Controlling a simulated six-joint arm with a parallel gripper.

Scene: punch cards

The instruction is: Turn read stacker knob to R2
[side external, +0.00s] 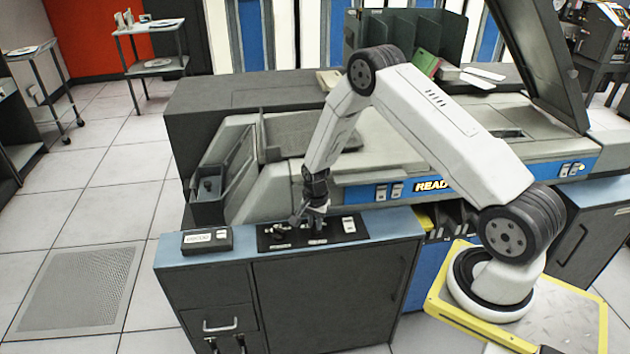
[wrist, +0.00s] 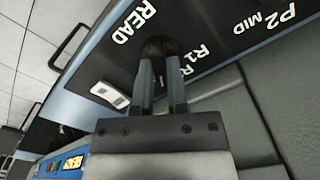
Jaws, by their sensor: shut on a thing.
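The read stacker knob (wrist: 157,45) is a dark round knob on the black control panel (side external: 337,233). In the wrist view it stands beside white lettering "READ", "R1" and a partly covered "R". My gripper (wrist: 160,66) has a finger on each side of the knob and is shut on it. In the side external view my gripper (side external: 315,222) points down at the middle of the panel and mostly hides this knob. Which mark the knob points to cannot be told. The "P2" and "MID" lettering (wrist: 277,19) shows to the right in the wrist view.
Another dark knob (side external: 279,231) is on the panel left of my gripper. A pale switch (side external: 348,224) is on its right. A small dark box (side external: 207,240) sits on the blue-grey cabinet top at left. The sloping grey machine body (side external: 270,190) rises behind the panel.

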